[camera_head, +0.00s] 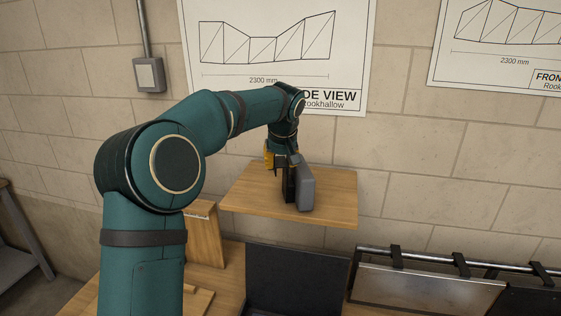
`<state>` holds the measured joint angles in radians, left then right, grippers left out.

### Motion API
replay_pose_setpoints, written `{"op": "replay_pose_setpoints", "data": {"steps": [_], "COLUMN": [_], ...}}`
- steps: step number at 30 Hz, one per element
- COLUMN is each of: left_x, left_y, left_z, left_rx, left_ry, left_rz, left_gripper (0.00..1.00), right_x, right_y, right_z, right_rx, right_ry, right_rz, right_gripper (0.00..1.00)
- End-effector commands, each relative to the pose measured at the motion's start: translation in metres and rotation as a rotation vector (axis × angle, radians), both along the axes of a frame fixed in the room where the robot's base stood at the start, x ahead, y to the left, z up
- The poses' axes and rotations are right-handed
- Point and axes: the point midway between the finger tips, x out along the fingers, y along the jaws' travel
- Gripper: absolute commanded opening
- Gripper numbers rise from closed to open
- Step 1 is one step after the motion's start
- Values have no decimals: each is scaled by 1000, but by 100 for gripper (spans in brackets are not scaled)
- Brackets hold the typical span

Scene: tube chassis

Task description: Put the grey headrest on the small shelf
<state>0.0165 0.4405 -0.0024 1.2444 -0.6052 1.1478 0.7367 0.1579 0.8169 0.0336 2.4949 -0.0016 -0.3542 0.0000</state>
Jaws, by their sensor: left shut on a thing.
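The grey headrest (306,187) is a rounded, upright grey block with a dark part on its left side. My left gripper (286,174) is shut on the headrest from above, at its dark left side. The headrest is over the small wooden shelf (338,194) on the back wall, near the middle of the board. Its lower end is at or just above the board; I cannot tell if it touches. The fingertips are partly hidden by the headrest and the gripper's own body. My right gripper is not in view.
Below the shelf is a wooden bench with a dark open case (293,280) and an upright wooden board (206,236). A metal rail with black clamps (460,264) runs at the right. Posters hang on the block wall behind. The shelf's right side is bare.

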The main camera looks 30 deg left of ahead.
Motion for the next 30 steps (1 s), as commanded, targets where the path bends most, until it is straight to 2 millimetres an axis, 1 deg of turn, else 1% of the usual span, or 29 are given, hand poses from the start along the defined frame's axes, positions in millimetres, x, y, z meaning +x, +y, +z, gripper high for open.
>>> {"op": "replay_pose_setpoints", "data": {"steps": [3, 4, 5, 14, 17, 20, 23, 30], "left_x": [0, 0, 0, 0, 0, -4, -9, -25], "left_y": [0, 0, 0, 0, -1, -3, -7, -19], "left_z": [-2, -2, -1, -1, 3, 14, 30, 76], "left_rx": [0, 0, 0, 0, 0, 1, 1, 1], "left_ry": [-1, 0, 0, 0, -1, -5, -4, -4], "left_rz": [0, 0, 0, 0, 0, 0, -1, -2], "left_gripper": [0, 49, 59, 60, 60, 60, 60, 60], "right_x": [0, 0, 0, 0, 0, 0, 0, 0], "right_y": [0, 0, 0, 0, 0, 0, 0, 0], "right_z": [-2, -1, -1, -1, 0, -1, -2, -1], "right_rx": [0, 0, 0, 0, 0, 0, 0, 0], "right_ry": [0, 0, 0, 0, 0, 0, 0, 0], "right_rz": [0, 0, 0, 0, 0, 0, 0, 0], "right_gripper": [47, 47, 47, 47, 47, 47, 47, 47]}}
